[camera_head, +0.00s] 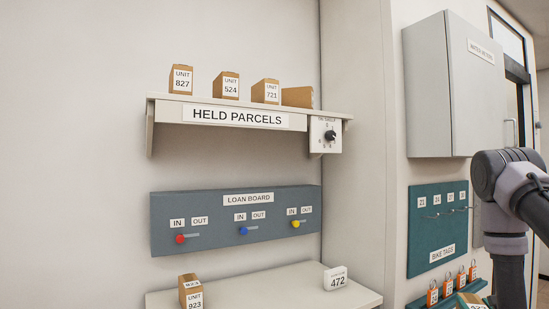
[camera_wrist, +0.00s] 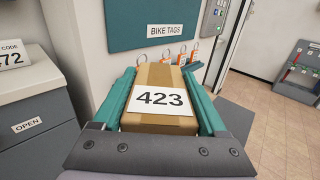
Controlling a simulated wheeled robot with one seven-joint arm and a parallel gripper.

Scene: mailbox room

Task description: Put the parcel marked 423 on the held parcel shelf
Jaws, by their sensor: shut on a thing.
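The parcel marked 423 (camera_wrist: 159,77) is a brown box with a white label, seen in the wrist view. My gripper (camera_wrist: 163,80) is shut on it, with a teal finger along each side. In the head view my arm is at the right, and the gripper and parcel are mostly out of sight. The held parcel shelf (camera_head: 175,108) is a pale wall shelf at upper middle in the head view. On it stand parcels 827 (camera_head: 181,80), 524 (camera_head: 226,86) and 721 (camera_head: 266,91), and another brown box (camera_head: 298,97) with no label visible.
A dial (camera_head: 328,136) hangs under the shelf's right end. The loan board (camera_head: 170,215) is below. Parcel 923 (camera_head: 192,296) and a 472 sign (camera_head: 336,278) stand on the lower cabinet top (camera_head: 265,290). A grey cabinet (camera_head: 430,90) and bike tags board (camera_head: 424,250) are at right.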

